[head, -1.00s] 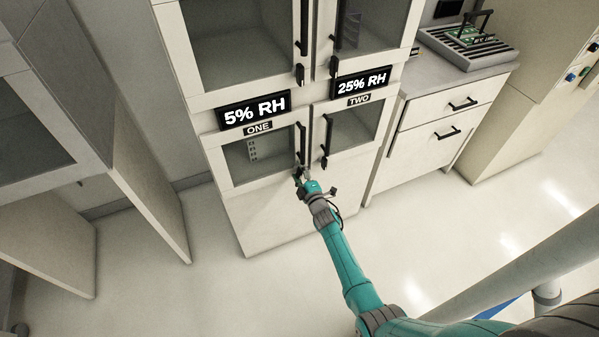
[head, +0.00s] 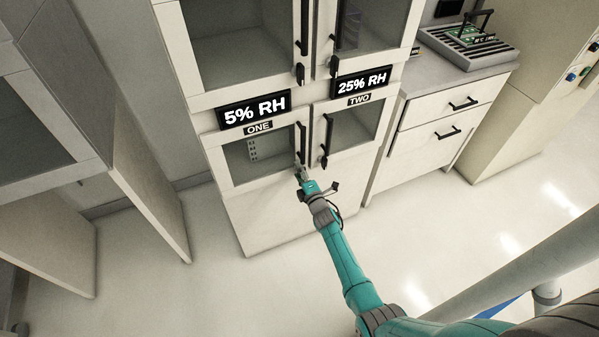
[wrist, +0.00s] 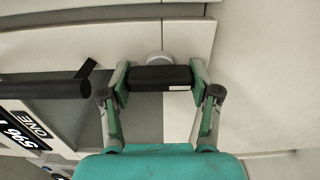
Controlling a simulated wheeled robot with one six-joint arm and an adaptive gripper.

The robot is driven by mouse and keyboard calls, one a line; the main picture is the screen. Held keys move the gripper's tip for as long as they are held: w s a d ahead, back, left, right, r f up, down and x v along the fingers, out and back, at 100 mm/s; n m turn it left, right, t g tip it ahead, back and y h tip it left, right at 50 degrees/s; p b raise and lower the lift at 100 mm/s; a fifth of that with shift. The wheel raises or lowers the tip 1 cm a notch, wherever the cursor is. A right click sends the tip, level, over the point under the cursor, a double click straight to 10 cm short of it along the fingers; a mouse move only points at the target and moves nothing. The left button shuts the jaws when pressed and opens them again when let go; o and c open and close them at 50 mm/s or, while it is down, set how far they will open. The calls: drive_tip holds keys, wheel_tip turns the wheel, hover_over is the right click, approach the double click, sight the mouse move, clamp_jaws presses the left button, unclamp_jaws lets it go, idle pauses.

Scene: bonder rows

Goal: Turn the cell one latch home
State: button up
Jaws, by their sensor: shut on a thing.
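The cell one latch (wrist: 160,78) is a black block in front of a round grey pivot (wrist: 155,57) at the door edge in the wrist view. My gripper (wrist: 159,80) has one finger at each end of this block and is shut on it. In the head view my gripper (head: 301,174) is at the lower right corner of the cell one door (head: 262,158), just under its black handle (head: 301,140). There the gripper mostly hides the latch. The door looks closed. The handle also shows in the wrist view (wrist: 45,89), left of the fingers.
The cell two door (head: 350,128), with its own handle and latch (head: 324,162), is close on the right. Two more glass doors are above. A drawer cabinet (head: 440,125) stands further right. An open panel (head: 150,190) stands left. The floor in front is clear.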

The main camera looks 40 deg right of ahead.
drive_tip(key=o, duration=1.2)
drive_tip(key=shift+c, duration=0.2)
drive_tip(key=shift+s, duration=0.1)
drive_tip(key=v, duration=0.7)
drive_tip(key=shift+s+a, duration=0.2)
drive_tip(key=shift+s, duration=0.2)
